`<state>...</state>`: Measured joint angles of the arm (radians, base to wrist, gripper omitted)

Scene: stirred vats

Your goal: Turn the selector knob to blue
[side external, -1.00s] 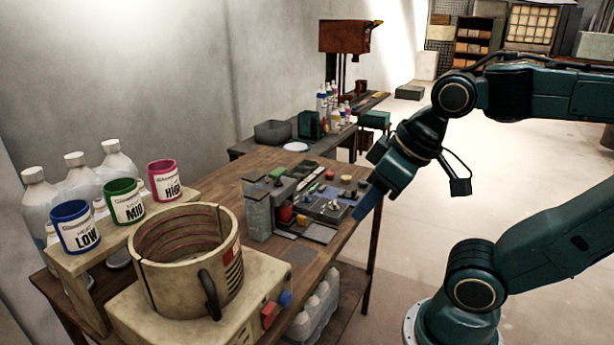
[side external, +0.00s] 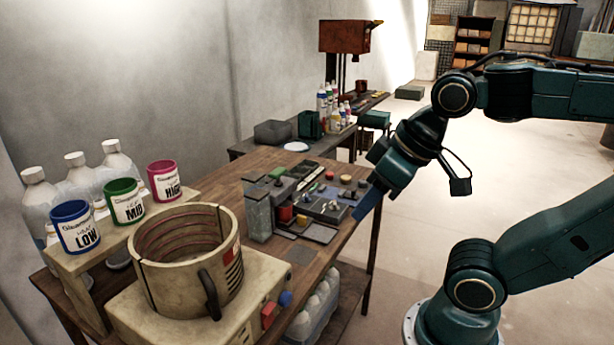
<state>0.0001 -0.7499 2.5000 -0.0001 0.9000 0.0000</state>
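A cream heating base (side external: 225,320) holds a round vat (side external: 188,262) with coils inside and a dark handle. On the base's right face are a red block-like control (side external: 268,310) and a blue round knob (side external: 285,298). I cannot tell which is the selector knob or where it points. Three labelled cups stand on a shelf behind: blue LOW (side external: 75,227), green MID (side external: 125,202) and pink HIGH (side external: 164,181). My gripper (side external: 368,203) hangs past the table's right edge, well away from the base. Its finger gap is not clear.
A grey device with small coloured buttons (side external: 318,205) sits on the wooden table (side external: 225,190) near my gripper. Large clear bottles (side external: 82,180) stand at the left. A pack of bottles (side external: 315,308) is on the lower shelf. Open floor lies at the right.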

